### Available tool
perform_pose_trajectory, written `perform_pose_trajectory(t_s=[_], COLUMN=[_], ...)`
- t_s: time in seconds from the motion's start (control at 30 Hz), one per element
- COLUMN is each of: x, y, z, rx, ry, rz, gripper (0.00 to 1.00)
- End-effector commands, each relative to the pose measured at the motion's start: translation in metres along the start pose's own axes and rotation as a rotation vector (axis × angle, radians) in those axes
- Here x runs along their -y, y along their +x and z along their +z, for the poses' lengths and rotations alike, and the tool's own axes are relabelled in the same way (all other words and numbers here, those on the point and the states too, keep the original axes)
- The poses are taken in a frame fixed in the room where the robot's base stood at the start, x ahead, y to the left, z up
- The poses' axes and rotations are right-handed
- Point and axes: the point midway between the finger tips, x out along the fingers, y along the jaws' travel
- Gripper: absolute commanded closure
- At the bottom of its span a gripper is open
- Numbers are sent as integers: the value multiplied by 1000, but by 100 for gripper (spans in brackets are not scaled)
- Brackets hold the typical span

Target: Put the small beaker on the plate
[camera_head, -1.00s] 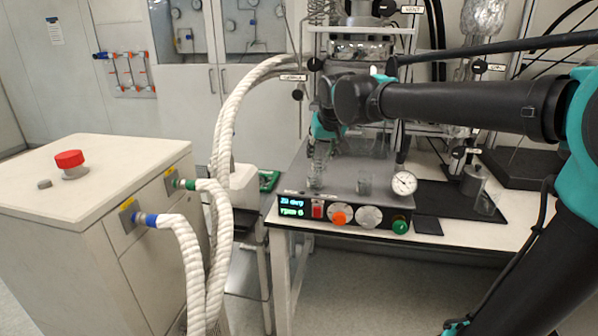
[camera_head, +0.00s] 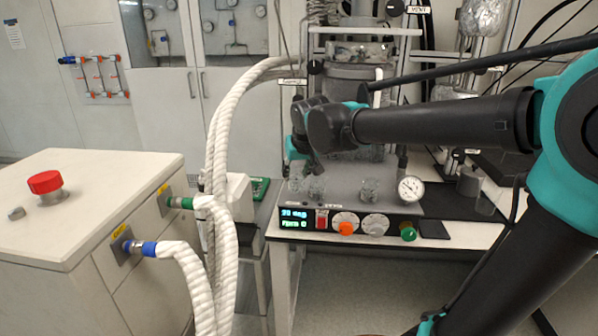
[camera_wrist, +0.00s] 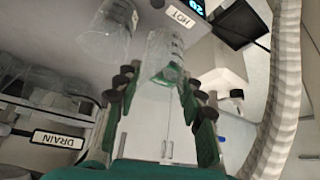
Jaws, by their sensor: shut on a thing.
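My gripper (camera_wrist: 158,82) is shut on a small clear glass beaker (camera_wrist: 165,52), held between its green finger pads in the wrist view. In the head view my gripper (camera_head: 299,160) is low at the left part of the grey plate (camera_head: 342,192), and the held beaker (camera_head: 295,184) shows faintly under it. Whether its base touches the plate cannot be told. Another clear beaker (camera_head: 316,188) stands on the plate just right of it, also seen in the wrist view (camera_wrist: 106,32).
A further glass beaker (camera_head: 370,190) and a round gauge (camera_head: 410,188) are farther right. The reactor (camera_head: 358,85) rises behind the plate. Thick white hoses (camera_head: 222,150) run left of it. A control panel with knobs (camera_head: 345,222) is along the plate's front.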

Motion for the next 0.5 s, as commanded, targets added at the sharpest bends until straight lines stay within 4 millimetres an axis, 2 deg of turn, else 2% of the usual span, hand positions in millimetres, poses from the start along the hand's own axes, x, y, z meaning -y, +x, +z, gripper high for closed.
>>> perform_pose_trajectory(t_s=[0.03, 0.2, 0.3, 0.5], x=[-6, -20, -24, -29], y=[7, 26, 33, 39], z=[-11, -40, -52, -61], rx=[0, -1, -1, -1], ry=[3, 2, 1, 0], rz=[2, 2, 1, 0], gripper=[89, 89, 89, 89])
